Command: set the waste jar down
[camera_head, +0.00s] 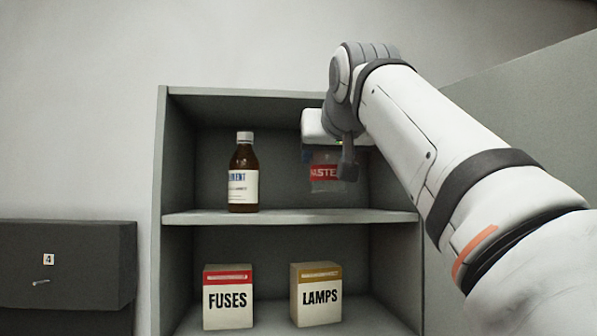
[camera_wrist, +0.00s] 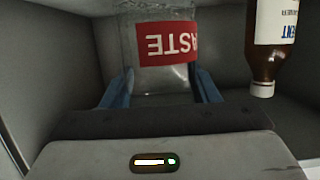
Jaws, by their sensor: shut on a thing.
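The waste jar (camera_head: 325,184) is clear, with a red label reading "WASTE". It is in the upper compartment of the grey shelf unit (camera_head: 290,217), on the right side. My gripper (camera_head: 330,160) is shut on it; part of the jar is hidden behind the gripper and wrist. In the wrist view the jar (camera_wrist: 165,75) stands between the two blue fingers (camera_wrist: 163,88), its label upside down in the picture. In the head view its lower end appears above the shelf board's front edge; I cannot tell whether it touches the board.
A brown bottle (camera_head: 243,175) with a white cap stands left of the jar on the same board, also seen in the wrist view (camera_wrist: 263,65). Below are a FUSES box (camera_head: 228,300) and a LAMPS box (camera_head: 317,298). Board between bottle and jar is clear.

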